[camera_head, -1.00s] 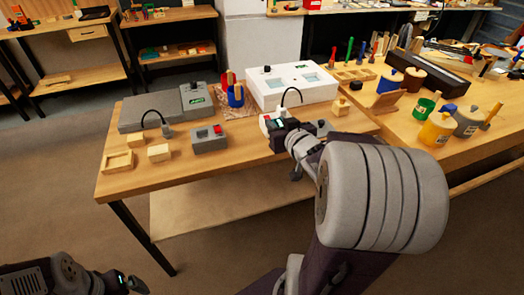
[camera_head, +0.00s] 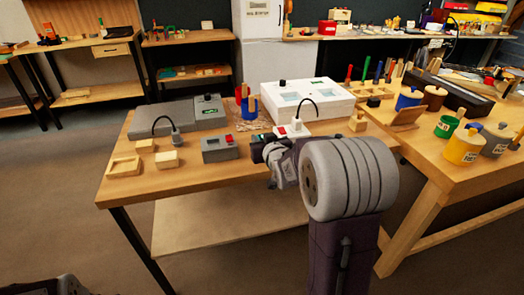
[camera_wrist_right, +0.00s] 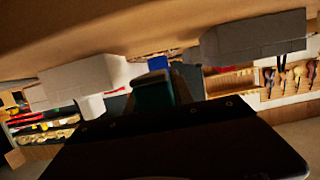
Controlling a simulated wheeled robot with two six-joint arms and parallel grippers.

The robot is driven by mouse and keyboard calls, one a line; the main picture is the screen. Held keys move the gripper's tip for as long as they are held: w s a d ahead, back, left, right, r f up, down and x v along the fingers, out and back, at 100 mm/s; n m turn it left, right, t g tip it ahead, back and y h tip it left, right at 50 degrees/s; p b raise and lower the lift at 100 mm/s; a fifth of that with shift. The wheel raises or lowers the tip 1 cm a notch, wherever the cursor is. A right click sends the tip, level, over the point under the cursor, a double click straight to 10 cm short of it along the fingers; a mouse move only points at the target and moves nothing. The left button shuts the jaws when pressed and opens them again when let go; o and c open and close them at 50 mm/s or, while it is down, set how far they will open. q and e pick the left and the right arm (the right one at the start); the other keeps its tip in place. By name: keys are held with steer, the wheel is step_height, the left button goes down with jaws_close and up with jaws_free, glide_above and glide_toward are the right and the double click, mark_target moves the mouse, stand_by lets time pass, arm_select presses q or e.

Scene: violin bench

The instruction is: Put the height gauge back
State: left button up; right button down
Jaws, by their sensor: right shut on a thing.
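My right gripper (camera_head: 262,152) is over the front part of the near table, just right of a grey box with a red button (camera_head: 219,147). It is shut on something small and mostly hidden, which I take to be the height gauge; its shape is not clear. In the right wrist view a dark teal piece (camera_wrist_right: 152,95) shows at the middle, between pale blocks. I cannot tell whether the held thing touches the table. My left gripper is out of view; only a bit of my left arm shows at the bottom left.
A second red-button box (camera_head: 290,131) and a large white unit (camera_head: 306,98) stand behind the gripper. A table with pots (camera_head: 465,147) is at the right.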

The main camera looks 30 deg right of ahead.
step_height(320, 180, down, 4)
steer(key=shift+r+b, duration=0.15)
steer(key=shift+b, duration=0.6)
steer(key=shift+r, duration=0.1)
steer(key=shift+f, duration=0.2)
steer(key=c, duration=1.1)
jaws_free()
steer(key=shift+r, duration=0.1)
